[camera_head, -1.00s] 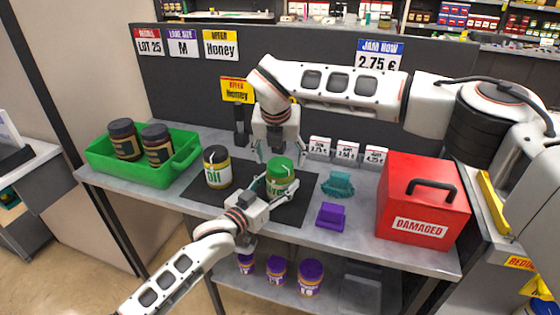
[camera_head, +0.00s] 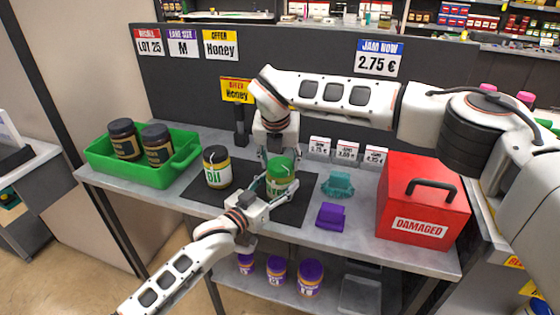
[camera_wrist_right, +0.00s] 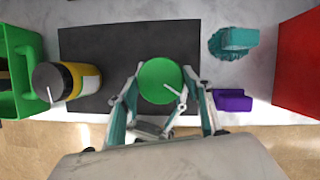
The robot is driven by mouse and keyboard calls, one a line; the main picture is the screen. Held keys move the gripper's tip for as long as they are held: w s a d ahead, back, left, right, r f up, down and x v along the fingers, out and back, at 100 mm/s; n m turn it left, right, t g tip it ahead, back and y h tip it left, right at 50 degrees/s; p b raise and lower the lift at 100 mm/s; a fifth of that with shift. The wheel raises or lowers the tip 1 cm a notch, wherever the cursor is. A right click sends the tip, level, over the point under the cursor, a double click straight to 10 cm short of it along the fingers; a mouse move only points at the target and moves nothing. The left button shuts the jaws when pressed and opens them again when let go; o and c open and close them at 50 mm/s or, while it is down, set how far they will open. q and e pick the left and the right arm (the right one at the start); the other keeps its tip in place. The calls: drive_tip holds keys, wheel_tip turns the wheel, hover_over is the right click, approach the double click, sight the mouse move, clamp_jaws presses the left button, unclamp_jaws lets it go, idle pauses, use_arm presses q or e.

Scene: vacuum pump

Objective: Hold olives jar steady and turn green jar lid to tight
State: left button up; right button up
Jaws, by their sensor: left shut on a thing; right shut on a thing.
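The olives jar (camera_head: 280,185) stands upright on the black mat (camera_head: 297,209), with its green lid (camera_head: 281,166) on top. The lid also shows from above in the right wrist view (camera_wrist_right: 161,84), with a white line mark on its lower right. My left gripper (camera_head: 266,192) comes in from the front left and is shut on the jar body. My right gripper (camera_head: 277,158) points down from above and is shut on the green lid. In the right wrist view its fingers (camera_wrist_right: 160,92) lie on both sides of the lid. The lid's seating on the jar is partly hidden.
A yellow jar with a black lid (camera_head: 217,168) stands left on the mat. A green crate (camera_head: 180,172) holds two dark jars. A teal brush (camera_head: 338,184), a purple block (camera_head: 331,216) and a red box (camera_head: 424,200) stand right. Price cards (camera_head: 347,151) stand behind.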

sight(272, 170)
drive_tip(key=shift+w+a+m+g+h, duration=0.15)
drive_tip(key=shift+m+h, duration=0.4)
drive_tip(key=shift+m, duration=0.85)
drive_tip(key=shift+s+d+m+g+h, duration=0.1)
drive_tip(key=shift+m+g+h, duration=0.3)
drive_tip(key=shift+m, duration=1)
drive_tip(key=o, duration=1.1)
drive_tip(key=shift+a, duration=0.1)
drive_tip(key=shift+v, duration=3.8)
drive_tip(key=shift+f, duration=0.1)
